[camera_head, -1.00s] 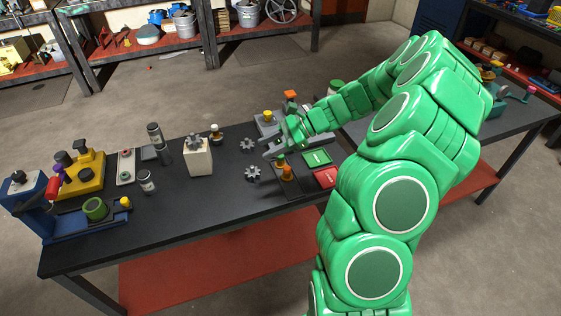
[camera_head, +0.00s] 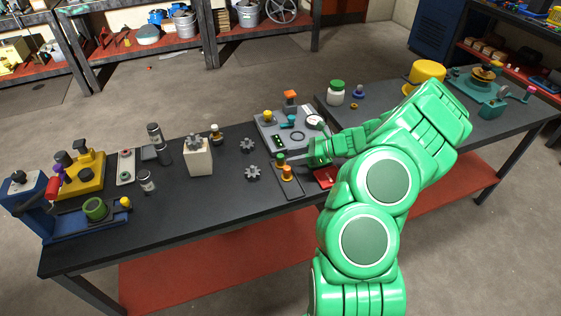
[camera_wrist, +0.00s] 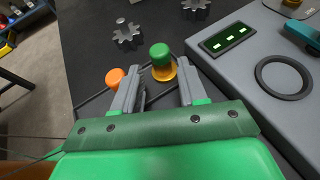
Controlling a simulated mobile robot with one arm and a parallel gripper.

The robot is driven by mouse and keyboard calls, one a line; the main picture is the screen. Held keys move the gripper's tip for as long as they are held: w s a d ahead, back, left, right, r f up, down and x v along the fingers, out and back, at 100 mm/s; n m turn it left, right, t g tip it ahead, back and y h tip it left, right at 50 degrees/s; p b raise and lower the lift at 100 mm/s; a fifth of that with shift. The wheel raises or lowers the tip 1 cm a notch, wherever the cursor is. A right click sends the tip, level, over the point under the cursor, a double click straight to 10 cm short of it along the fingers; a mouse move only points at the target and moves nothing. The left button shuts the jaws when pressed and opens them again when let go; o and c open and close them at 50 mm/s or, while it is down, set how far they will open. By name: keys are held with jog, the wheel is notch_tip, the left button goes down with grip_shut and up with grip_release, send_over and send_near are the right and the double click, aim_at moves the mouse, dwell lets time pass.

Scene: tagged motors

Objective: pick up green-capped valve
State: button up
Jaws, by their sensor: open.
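The green-capped valve (camera_wrist: 161,62) stands upright in the wrist view, with a green top over an amber body. It is just beyond and between the fingertips of my gripper (camera_wrist: 157,88). In the head view the green-capped valve (camera_head: 281,160) stands on a dark tray (camera_head: 293,191), and my gripper (camera_head: 298,160) reaches toward it from the right. My gripper is open with nothing held. An orange-capped valve (camera_head: 287,173) stands on the same tray, close outside the left finger in the wrist view (camera_wrist: 115,77).
A grey panel (camera_wrist: 239,76) with a display and black ring lies right of my gripper. Two grey gears (camera_head: 252,173) lie left of the tray. A beige block (camera_head: 198,160) stands farther left. A red card (camera_head: 325,178) lies under my arm.

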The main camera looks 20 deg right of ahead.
aim_at(280, 159)
jog(key=shift+x, duration=2.75)
jog(key=shift+w, duration=0.1)
grip_shut()
